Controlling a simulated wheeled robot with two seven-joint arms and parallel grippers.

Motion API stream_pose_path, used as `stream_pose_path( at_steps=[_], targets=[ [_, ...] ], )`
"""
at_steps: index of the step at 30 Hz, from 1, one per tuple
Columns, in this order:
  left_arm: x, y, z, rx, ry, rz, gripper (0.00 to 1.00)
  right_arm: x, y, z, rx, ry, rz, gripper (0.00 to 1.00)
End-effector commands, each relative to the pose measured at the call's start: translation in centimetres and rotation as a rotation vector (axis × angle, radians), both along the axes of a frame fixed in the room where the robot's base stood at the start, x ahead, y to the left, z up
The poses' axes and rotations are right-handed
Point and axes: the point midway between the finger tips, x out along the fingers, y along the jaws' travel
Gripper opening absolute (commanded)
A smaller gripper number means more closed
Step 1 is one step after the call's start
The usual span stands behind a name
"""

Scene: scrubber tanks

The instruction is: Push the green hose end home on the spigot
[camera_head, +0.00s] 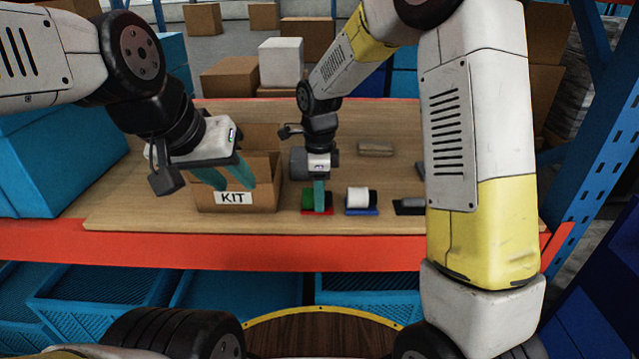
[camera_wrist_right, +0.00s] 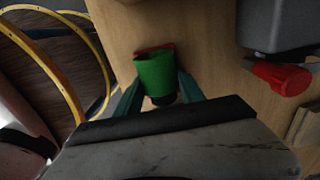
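The green hose end (camera_head: 308,199) stands at the red pad (camera_head: 317,212) near the front of the wooden table. In the right wrist view the green hose end (camera_wrist_right: 155,76) shows between my fingers, with a dark part at its near end. My right gripper (camera_head: 319,195) points down over it. Its teal fingers (camera_wrist_right: 159,90) lie against both sides of the green piece. A red spigot-like stub (camera_wrist_right: 280,77) sticks out of a dark grey body (camera_wrist_right: 282,25) further right, apart from the hose end. My left gripper (camera_head: 225,180) is open and empty in front of the KIT box.
The cardboard KIT box (camera_head: 262,198) stands left of the red pad. A white roll (camera_head: 357,197) on a blue pad and a grey piece (camera_head: 411,203) on a dark pad lie to the right. A beige block (camera_head: 375,148) lies further back. Bare table (camera_head: 385,170) shows between them.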

Motion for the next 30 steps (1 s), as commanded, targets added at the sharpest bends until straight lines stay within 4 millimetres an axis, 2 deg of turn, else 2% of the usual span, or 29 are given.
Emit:
stream_pose_path(
  at_steps=[2,13,30],
  targets=[
    [0.0,0.0,0.0,0.0,0.0,0.0,0.36,0.0,0.0,0.0,0.0,0.0,0.0,0.0],
    [0.0,0.0,0.0,0.0,0.0,0.0,0.36,0.0,0.0,0.2,0.0,-0.001,0.0,0.0],
    [0.0,0.0,0.0,0.0,0.0,0.0,0.36,0.0,0.0,3.6,0.0,-0.001,0.0,0.0]
  ],
)
